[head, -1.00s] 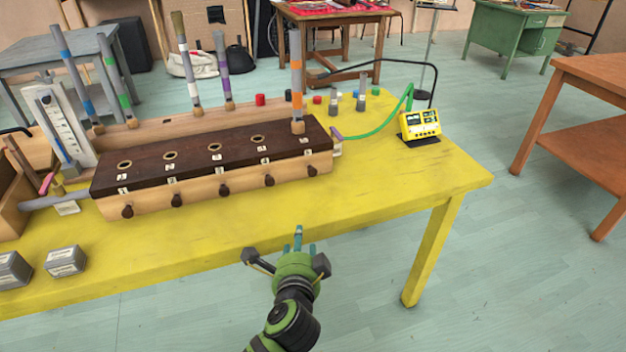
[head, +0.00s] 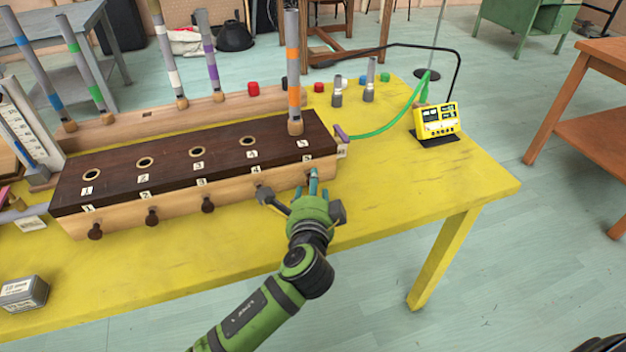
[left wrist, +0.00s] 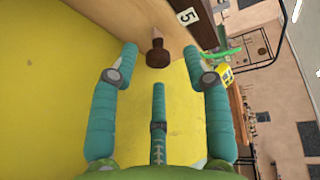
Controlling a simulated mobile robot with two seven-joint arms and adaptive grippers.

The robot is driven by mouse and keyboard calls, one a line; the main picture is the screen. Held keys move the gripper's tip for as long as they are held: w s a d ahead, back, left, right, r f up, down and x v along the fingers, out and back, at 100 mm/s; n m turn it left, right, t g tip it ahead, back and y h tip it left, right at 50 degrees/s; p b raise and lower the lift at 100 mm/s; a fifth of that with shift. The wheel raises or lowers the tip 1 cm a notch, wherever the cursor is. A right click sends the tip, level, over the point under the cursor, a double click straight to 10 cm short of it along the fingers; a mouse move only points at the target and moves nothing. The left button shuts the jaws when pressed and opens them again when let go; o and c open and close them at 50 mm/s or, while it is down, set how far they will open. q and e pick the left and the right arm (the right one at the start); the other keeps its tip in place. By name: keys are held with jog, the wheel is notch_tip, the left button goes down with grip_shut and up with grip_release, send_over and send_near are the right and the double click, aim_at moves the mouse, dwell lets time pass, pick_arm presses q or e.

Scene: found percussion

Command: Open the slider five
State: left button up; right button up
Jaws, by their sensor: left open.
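The long wind chest (head: 125,200) has a dark brown top with numbered holes and a pale front with dark slider knobs. A grey tube with an orange band (head: 293,95) stands upright at hole five. My left gripper (head: 313,178) is at the front right end of the chest, covering the slider five knob in the head view. In the left wrist view the slider five knob (left wrist: 158,53) sticks out of the pale front beside the label 5 (left wrist: 187,17). The left gripper (left wrist: 161,62) is open, its fingers on both sides of the knob with gaps. My right gripper is not in view.
The chest stands on a yellow table (head: 400,180). A yellow meter (head: 436,119) with a green hose (head: 385,127) is at the right. Several banded tubes stand in the back rail (head: 140,130). A grey metal block (head: 24,293) lies front left. The table front right is clear.

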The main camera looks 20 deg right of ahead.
pick_arm(q)
jog(key=shift+x, duration=1.55)
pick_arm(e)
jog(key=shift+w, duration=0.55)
pick_arm(q)
jog(key=shift+f, duration=0.15)
jog(key=shift+c, duration=0.4)
grip_shut()
